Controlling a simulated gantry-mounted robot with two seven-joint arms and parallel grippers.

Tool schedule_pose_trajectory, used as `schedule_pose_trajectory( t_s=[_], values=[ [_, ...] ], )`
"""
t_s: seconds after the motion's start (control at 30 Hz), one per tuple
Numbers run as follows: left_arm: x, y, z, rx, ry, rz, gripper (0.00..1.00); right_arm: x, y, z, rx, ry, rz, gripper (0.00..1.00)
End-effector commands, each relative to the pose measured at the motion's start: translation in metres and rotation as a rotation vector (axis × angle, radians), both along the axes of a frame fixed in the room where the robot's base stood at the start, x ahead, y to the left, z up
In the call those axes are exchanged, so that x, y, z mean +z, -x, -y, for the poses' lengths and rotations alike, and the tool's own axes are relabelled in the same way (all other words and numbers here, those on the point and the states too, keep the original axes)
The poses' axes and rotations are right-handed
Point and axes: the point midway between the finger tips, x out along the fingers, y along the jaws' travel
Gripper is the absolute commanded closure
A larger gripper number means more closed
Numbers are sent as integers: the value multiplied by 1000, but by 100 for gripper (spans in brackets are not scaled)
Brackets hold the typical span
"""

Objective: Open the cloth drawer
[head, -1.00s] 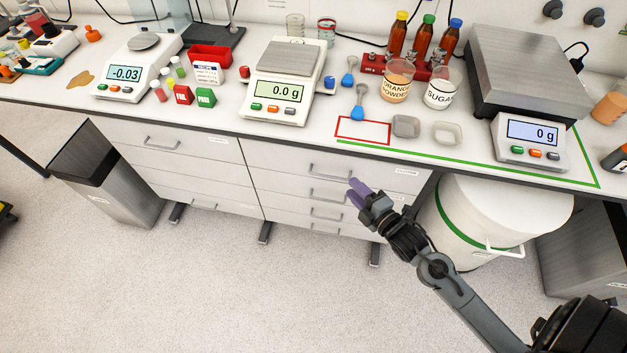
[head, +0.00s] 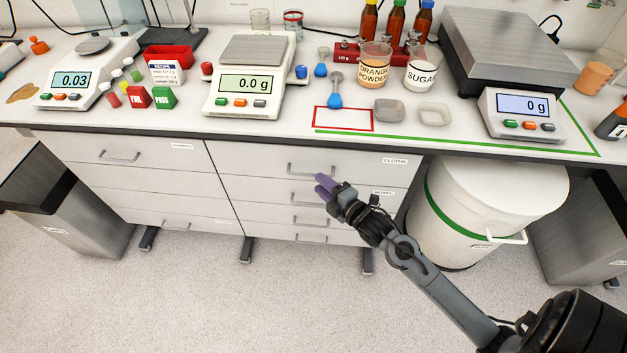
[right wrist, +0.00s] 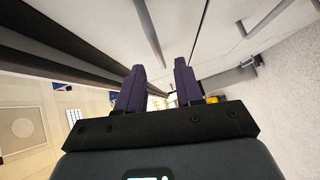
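The cloth drawer (head: 350,163) is the top drawer of the right-hand column, with a "CLOTHS" label near its right end. It is closed, its front in line with the drawers below. Its grey bar handle (head: 310,171) is at mid-front. My right gripper (head: 325,186) has purple fingers and appears just below and right of this handle; contact cannot be told. In the right wrist view the gripper (right wrist: 160,66) is open, with a gap and nothing held between its fingers. Grey handle bars (right wrist: 154,34) show beyond the fingers. My left gripper is out of view.
The worktop edge (head: 270,136) overhangs the drawers. Lower drawers (head: 345,193) have similar handles. A white bin with a green band (head: 450,215) stands right of the cabinet. A metal bin (head: 80,215) stands at left. The floor in front (head: 200,300) is clear.

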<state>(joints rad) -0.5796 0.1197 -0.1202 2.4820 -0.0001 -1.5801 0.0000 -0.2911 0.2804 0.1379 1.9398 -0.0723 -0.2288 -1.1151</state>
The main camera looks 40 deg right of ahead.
Motion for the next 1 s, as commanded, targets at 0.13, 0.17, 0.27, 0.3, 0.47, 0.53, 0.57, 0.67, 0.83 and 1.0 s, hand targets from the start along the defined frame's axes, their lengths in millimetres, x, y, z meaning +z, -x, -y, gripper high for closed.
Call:
schedule_pose_trajectory(
  t_s=[0.13,0.17,0.27,0.3,0.47,0.53,0.57,0.67,0.83,1.0],
  values=[
    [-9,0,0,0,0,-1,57,-4,-22,0,-1,-1,3,64],
    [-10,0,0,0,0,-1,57,-5,-25,0,0,-1,2,64],
    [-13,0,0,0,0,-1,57,-6,-34,1,0,-1,1,64],
    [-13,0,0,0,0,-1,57,-6,-37,1,0,-1,1,64],
    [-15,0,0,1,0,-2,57,-6,-43,1,0,0,1,64],
    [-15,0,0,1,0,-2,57,-6,-43,1,0,0,1,64],
    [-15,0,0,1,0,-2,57,-6,-43,1,0,0,1,64],
    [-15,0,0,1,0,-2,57,-6,-43,1,0,0,0,64],
    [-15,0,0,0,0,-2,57,-6,-43,1,0,0,0,79],
    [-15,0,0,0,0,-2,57,-6,-43,1,0,0,0,100]
  ],
)
